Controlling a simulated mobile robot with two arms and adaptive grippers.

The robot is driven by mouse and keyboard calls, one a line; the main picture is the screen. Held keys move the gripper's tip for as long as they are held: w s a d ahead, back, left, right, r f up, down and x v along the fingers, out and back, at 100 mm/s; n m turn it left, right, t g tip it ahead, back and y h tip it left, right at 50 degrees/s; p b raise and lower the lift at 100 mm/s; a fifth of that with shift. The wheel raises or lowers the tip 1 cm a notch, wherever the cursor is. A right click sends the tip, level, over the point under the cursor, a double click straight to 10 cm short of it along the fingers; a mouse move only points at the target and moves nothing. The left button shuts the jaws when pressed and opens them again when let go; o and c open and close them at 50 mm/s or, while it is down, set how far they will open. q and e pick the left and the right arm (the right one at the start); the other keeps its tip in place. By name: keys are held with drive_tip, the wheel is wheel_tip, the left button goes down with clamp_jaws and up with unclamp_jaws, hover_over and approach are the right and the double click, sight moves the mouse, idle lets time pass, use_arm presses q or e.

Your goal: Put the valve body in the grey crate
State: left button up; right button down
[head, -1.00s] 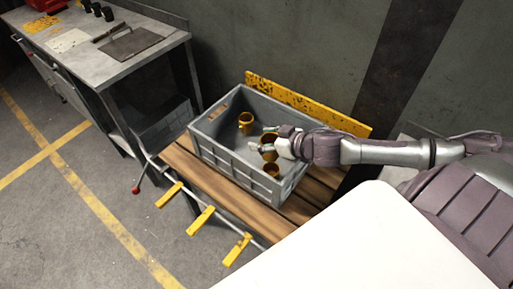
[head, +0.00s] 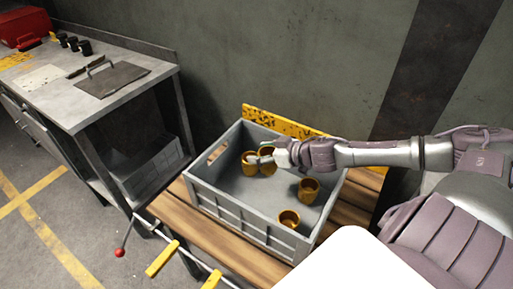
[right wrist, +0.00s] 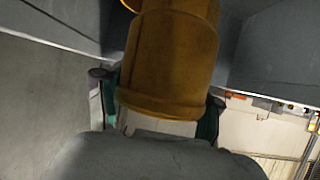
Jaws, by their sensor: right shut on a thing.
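The grey crate (head: 240,220) stands on a wooden-slatted bench in the head view. My right gripper (head: 262,157) reaches into it from the right and is shut on a brass-coloured, cup-like valve body (head: 267,167). In the right wrist view the valve body (right wrist: 172,60) fills the middle, between the fingers of my gripper (right wrist: 158,112). In the head view it is inside the crate's outline, close beside another brass piece (head: 248,168). I cannot tell whether it touches that piece or the crate floor. My left gripper is not in view.
Two more brass pieces stand in the crate, one to the right (head: 308,190) and one near the front corner (head: 289,219). A yellow board (head: 290,125) rises behind the crate. A grey worktable (head: 60,110) is at the left. The crate's middle floor looks free.

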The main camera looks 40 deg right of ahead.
drive_tip(key=w+a+f, duration=0.2)
drive_tip(key=a, duration=0.1)
drive_tip(key=w+a+f+p, duration=0.1)
drive_tip(key=w+a+f, duration=0.1)
drive_tip(key=a, duration=0.1)
drive_tip(key=w+a+f+p, duration=0.1)
drive_tip(key=w+a+f, duration=0.1)
drive_tip(key=w+a, duration=0.1)
drive_tip(key=shift+a+f, duration=0.2)
drive_tip(key=shift+f, duration=0.2)
drive_tip(key=shift+s+a+f, duration=0.1)
drive_tip(key=shift+f, duration=0.2)
wheel_tip(320, 180, down, 4)
drive_tip(key=shift+r+b, duration=0.25)
drive_tip(key=shift+b, duration=0.2)
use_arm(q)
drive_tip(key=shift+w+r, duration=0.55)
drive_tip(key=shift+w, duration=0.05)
use_arm(e)
drive_tip(key=shift+c, duration=0.8)
unclamp_jaws()
drive_tip(key=shift+f, duration=0.1)
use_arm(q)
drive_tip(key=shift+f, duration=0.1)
